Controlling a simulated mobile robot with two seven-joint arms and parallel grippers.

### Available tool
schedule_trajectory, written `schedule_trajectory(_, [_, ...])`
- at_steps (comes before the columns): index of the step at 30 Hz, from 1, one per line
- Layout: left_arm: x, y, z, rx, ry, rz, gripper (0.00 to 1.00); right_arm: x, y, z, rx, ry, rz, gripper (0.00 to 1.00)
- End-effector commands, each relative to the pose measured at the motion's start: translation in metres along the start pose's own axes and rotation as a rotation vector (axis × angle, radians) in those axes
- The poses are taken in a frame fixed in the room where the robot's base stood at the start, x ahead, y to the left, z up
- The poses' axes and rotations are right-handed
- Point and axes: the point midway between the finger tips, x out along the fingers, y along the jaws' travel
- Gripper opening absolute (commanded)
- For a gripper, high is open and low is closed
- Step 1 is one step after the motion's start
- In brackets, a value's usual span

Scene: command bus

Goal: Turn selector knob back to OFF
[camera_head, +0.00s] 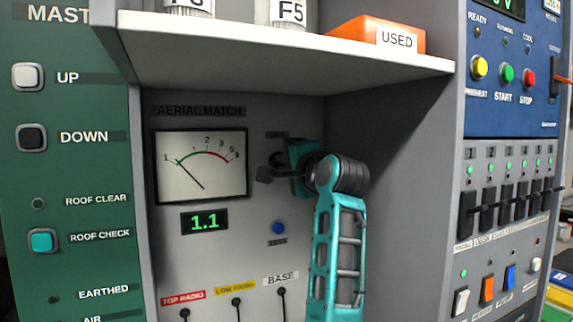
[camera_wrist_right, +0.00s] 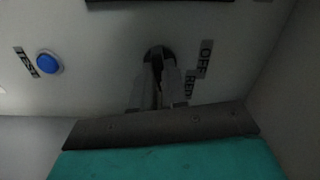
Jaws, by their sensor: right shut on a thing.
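The selector knob (camera_wrist_right: 156,52) shows as a dark round part on the grey panel in the right wrist view. Labels reading OFF (camera_wrist_right: 206,52) and what looks like REF (camera_wrist_right: 189,85) stand beside it. My right gripper (camera_wrist_right: 157,82) is shut on the knob, its two grey fingers at either side of it. In the head view my right gripper (camera_head: 268,173) reaches the AERIAL MATCH panel (camera_head: 200,260) under the shelf and mostly hides the knob. The knob's pointer direction cannot be made out. My left gripper is not in view.
A white shelf (camera_head: 290,45) overhangs my right gripper, with an orange USED box (camera_head: 365,36) on it. A side wall (camera_head: 395,150) stands to the right. A blue TEST button (camera_head: 278,228) lies below the gripper. The meter (camera_head: 202,165) and a 1.1 display (camera_head: 205,222) are to the left.

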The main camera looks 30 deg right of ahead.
Motion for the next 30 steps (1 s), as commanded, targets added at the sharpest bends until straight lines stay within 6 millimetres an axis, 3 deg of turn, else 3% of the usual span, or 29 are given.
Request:
schedule_trajectory(11, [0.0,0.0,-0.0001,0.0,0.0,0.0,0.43,0.0001,0.0007,0.0,-0.193,0.0,0.001,0.0])
schedule_trajectory(30, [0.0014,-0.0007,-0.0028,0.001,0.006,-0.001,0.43,0.0001,0.0013,-0.0003,-0.798,0.0,0.003,0.0])
